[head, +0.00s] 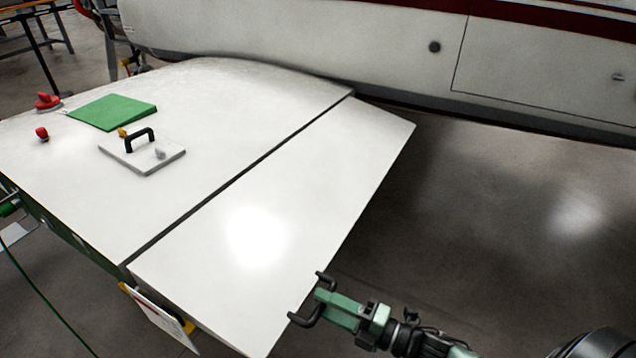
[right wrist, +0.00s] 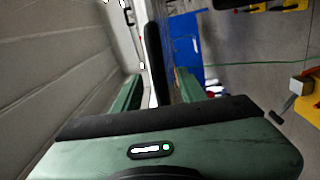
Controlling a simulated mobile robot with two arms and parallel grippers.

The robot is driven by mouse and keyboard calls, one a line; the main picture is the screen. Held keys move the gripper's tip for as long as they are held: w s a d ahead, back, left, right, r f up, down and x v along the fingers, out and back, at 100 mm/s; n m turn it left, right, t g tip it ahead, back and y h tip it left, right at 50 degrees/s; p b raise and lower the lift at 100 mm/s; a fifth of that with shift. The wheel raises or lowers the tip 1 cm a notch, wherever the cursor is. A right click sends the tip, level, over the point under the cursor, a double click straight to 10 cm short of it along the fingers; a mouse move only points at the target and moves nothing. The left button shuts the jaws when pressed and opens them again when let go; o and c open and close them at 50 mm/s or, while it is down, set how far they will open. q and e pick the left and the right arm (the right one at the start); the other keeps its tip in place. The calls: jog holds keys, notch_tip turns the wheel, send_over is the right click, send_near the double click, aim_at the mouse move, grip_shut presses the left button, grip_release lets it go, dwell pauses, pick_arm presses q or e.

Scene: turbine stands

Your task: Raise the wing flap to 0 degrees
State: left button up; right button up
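The white wing (head: 215,105) spans the left of the head view. Its flap (head: 330,175) is the white panel on the right, set off by a dark hinge gap. The flap's angle is hard to judge from above. My right gripper (head: 307,298) is at the flap's free edge, near its front corner. My left gripper is out of view.
On the wing lie a green wedge (head: 113,112), a white plate with a black handle (head: 143,153) and red knobs (head: 47,102). A white card (head: 158,318) hangs at the near wing end. The fuselage (head: 390,45) borders the back. Floor right of the flap is clear.

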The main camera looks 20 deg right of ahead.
jog(key=shift+o, duration=0.8)
jog(key=p+v, duration=0.1)
jog(key=v, duration=0.6)
jog(key=shift+p, duration=0.35)
jog(key=shift+d, duration=0.1)
